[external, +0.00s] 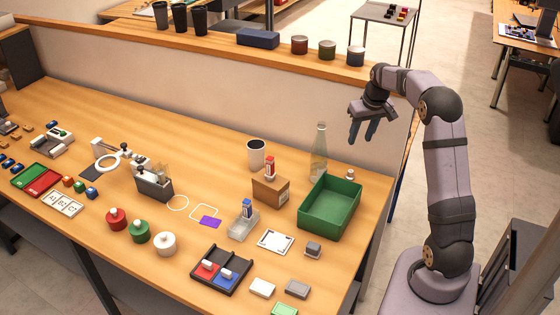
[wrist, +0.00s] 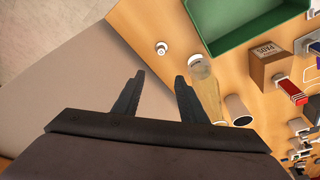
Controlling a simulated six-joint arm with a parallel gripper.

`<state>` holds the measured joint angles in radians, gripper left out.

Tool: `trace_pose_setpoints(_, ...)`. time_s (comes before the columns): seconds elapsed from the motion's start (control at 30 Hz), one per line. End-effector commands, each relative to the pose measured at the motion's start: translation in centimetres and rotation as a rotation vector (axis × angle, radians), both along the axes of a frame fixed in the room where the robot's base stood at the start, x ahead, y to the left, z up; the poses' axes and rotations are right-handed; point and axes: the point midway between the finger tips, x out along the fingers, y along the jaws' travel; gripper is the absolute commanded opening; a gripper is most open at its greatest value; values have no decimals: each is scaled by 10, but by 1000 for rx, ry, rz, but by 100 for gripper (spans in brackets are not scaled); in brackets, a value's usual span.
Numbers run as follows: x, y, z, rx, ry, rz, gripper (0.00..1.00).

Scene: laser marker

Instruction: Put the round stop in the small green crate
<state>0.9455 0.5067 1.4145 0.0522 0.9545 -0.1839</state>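The green crate (external: 327,224) is an open box at the right end of the table; part of it shows at the top of the wrist view (wrist: 230,47). I cannot tell for sure which thing is the round stop. A small pale round piece (external: 350,174) stands behind the crate near the glass bottle (external: 319,155); it shows as a white round piece in the wrist view (wrist: 161,48). My gripper (external: 362,135) is open and empty, in the air above and behind the crate. Its two fingers stand apart in the wrist view (wrist: 159,78).
Red (external: 116,220), green (external: 139,233) and white (external: 164,244) knobbed round pieces stand at the front. A cardboard box (external: 270,190) and a dark cup (external: 256,155) stand left of the crate. A two-part tray (external: 221,270) is in front. A raised ledge (external: 225,40) runs behind.

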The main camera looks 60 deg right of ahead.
Motion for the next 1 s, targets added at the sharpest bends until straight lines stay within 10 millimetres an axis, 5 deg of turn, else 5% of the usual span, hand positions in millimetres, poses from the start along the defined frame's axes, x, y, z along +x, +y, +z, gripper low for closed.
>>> trace_pose_setpoints(0.1,-1,1,-50,5,4,1,38)
trace_pose_setpoints(0.23,0,0,-79,2,2,1,38)
trace_pose_setpoints(1.0,6,-6,-112,1,1,0,38)
